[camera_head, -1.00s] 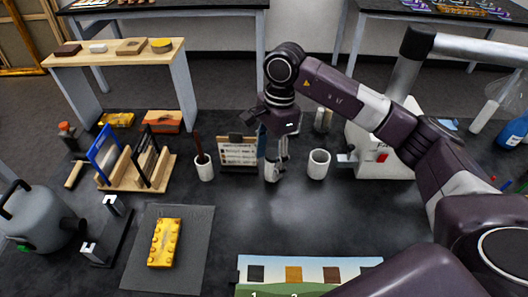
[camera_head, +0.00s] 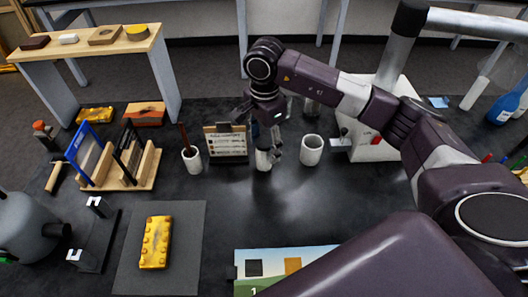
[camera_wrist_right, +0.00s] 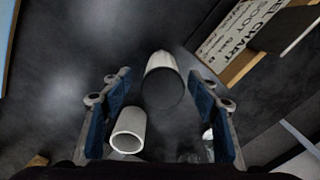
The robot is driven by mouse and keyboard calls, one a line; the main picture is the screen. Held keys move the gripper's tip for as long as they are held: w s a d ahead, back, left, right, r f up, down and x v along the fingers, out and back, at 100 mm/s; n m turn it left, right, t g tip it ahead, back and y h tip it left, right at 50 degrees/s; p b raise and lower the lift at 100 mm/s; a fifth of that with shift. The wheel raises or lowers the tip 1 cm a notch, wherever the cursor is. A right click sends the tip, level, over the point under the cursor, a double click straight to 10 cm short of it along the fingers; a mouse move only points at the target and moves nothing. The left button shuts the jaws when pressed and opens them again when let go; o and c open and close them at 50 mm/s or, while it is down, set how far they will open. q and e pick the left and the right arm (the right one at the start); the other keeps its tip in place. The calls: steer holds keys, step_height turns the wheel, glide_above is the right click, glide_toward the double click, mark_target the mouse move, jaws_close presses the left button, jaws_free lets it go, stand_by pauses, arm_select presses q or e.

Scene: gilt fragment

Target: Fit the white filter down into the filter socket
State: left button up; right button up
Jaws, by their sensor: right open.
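A white cylinder with a dark end, which looks like the filter (camera_head: 263,160), stands on the dark bench under my right gripper (camera_head: 265,142). In the right wrist view the cylinder (camera_wrist_right: 160,66) lies ahead between the blue-padded fingers of my right gripper (camera_wrist_right: 161,108), with space on both sides. The gripper is open and points down. It partly hides the cylinder in the head view. I cannot make out the filter socket for certain. My left gripper is not in view.
A white cup (camera_head: 311,150) stands right of the gripper, and an easel chart (camera_head: 226,143) close on its left. A cup with a brush (camera_head: 192,160) stands further left. A white machine (camera_head: 372,135) is behind right.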

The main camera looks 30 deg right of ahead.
step_height(320, 180, down, 4)
steer(key=shift+w+f+p, duration=0.1)
steer(key=shift+w+p, duration=0.05)
steer(key=shift+p, duration=0.55)
steer(key=shift+c, duration=0.4)
steer(key=c, duration=1.2)
steer(key=shift+o, duration=0.2)
